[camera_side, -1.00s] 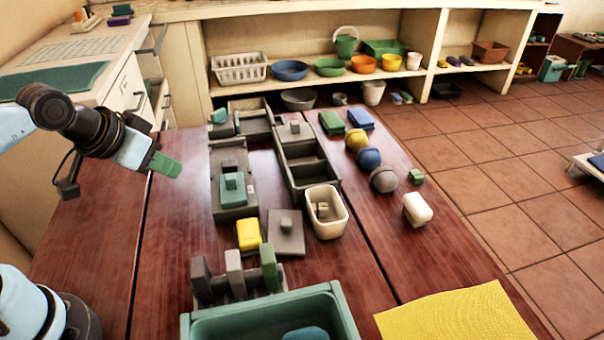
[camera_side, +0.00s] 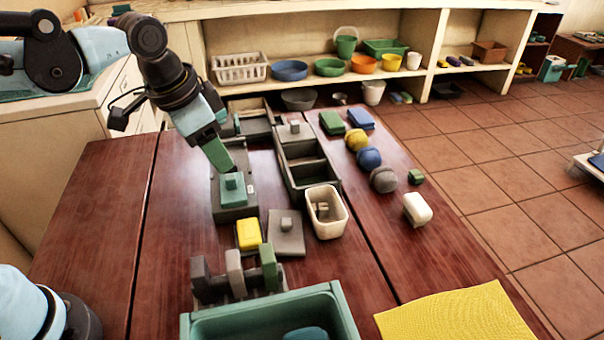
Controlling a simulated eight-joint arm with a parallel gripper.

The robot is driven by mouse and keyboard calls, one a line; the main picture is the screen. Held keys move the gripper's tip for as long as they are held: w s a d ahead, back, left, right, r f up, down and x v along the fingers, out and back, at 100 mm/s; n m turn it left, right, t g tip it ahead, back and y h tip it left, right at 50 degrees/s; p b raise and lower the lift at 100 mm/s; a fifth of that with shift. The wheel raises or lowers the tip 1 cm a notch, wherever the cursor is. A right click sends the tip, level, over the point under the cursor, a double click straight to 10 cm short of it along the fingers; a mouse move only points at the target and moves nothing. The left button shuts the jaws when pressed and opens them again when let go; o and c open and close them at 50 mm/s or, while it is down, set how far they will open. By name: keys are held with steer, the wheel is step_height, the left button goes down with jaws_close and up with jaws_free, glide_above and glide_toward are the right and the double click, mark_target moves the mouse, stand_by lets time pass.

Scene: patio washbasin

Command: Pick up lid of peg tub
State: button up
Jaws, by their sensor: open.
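A cream tub (camera_side: 336,231) with small peg-like pieces inside stands open near the middle of the table. A flat grey square lid with a raised knob (camera_side: 287,242) lies left of it, beside a yellow block (camera_side: 248,235). I cannot tell for sure that this lid belongs to the tub. My gripper (camera_side: 222,165) is open, with green fingers pointing down above the back of a grey tray (camera_side: 232,213). A green piece with a knob (camera_side: 233,193) sits in that tray, just in front of the fingertips. Whether the fingers touch it cannot be told.
A long grey compartment tray (camera_side: 314,186) lies behind the cream tub. Several balls and blocks, including a white block (camera_side: 417,209), lie to the right. A rack with upright pieces (camera_side: 236,278) and a teal bin (camera_side: 345,310) stand in front. The left tabletop is clear.

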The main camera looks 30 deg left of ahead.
mark_target(285, 221)
steer(key=w+d+f+m+g, duration=0.1)
steer(key=w+d+m+g, duration=0.15)
steer(key=d, duration=0.25)
steer(key=w+d+f+m+g, duration=0.1)
steer(key=d+m, duration=0.2)
steer(key=d, duration=0.2)
steer(key=shift+y, duration=0.4)
steer(key=shift+w+d+f, duration=0.1)
steer(key=shift+w+f, duration=0.05)
steer(key=shift+f, duration=2.9)
steer(key=shift+w+d+f, duration=0.1)
steer(key=shift+w+f, duration=0.05)
steer(key=shift+f, duration=2.9)
jaws_close()
